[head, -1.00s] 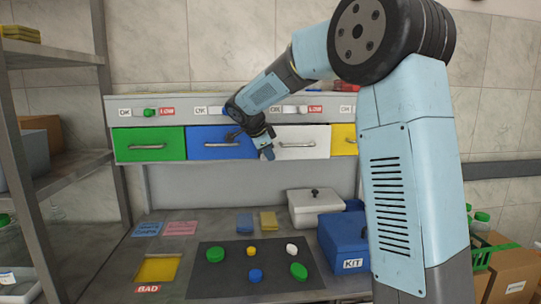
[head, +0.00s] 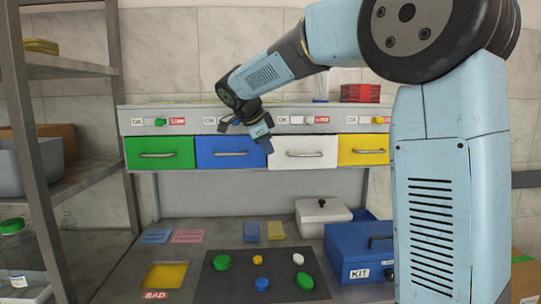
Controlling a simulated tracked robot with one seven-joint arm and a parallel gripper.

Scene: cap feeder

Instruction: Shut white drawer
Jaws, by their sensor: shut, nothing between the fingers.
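The white drawer (head: 303,152) is third from the left in the row under the shelf, with a metal bar handle (head: 304,154). Its front looks about level with its neighbours; I cannot tell whether a small gap is left. My gripper (head: 266,146) is shut and empty. It shows over the border between the blue drawer (head: 230,152) and the white drawer, left of the white handle. I cannot tell whether it touches either front.
The green drawer (head: 160,153) and yellow drawer (head: 363,150) flank the row. Below, a dark mat (head: 240,285) holds several caps. A blue KIT box (head: 355,248) and a white lidded box (head: 322,218) stand at right. A metal rack (head: 65,200) is at left.

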